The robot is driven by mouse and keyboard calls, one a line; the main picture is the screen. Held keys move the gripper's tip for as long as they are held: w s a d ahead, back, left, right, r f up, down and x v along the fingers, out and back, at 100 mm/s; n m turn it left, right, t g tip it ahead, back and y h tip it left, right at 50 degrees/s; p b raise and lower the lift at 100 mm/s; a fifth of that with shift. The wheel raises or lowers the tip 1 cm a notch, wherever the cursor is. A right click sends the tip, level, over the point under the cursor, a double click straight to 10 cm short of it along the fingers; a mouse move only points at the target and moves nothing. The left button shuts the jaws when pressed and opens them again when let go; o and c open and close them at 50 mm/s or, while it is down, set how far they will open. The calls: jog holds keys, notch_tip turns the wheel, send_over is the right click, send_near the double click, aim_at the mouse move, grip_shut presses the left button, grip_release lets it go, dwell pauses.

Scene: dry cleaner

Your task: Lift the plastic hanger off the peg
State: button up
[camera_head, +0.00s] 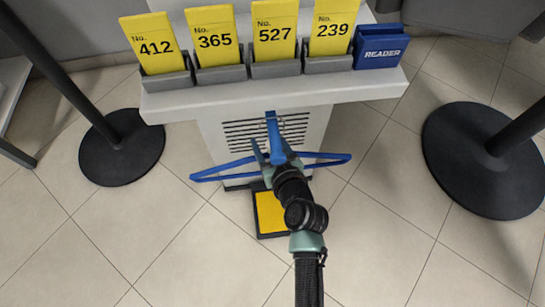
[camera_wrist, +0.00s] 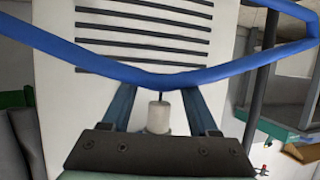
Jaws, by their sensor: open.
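The blue plastic hanger (camera_head: 325,157) hangs in front of the white stand's slotted front panel, its two arms spread left and right. My gripper (camera_head: 270,146) is open at the hanger's middle, with no visible grip on it. In the wrist view, the hanger (camera_wrist: 90,60) crosses the whole picture as a shallow V just beyond the fingers of my gripper (camera_wrist: 160,97). A short white cylinder (camera_wrist: 158,117), with a thin dark line above it, shows between the fingers. I cannot tell whether it is the peg. The hanger's contact with the peg is not clear.
The white stand (camera_head: 375,92) carries yellow number cards in grey holders and a blue READER box (camera_head: 381,46) on its top. A yellow pad (camera_head: 269,213) lies at its foot. Round black pole bases (camera_head: 121,148) stand to the left and right (camera_head: 470,160). Tiled floor between is clear.

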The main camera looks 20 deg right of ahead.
grip_shut()
dwell(0.3)
dwell(0.3)
jog(key=r+p+v, duration=0.1)
jog(key=p+v, duration=0.3)
jog(key=v, duration=1.2)
jog(key=shift+w+r, duration=0.4)
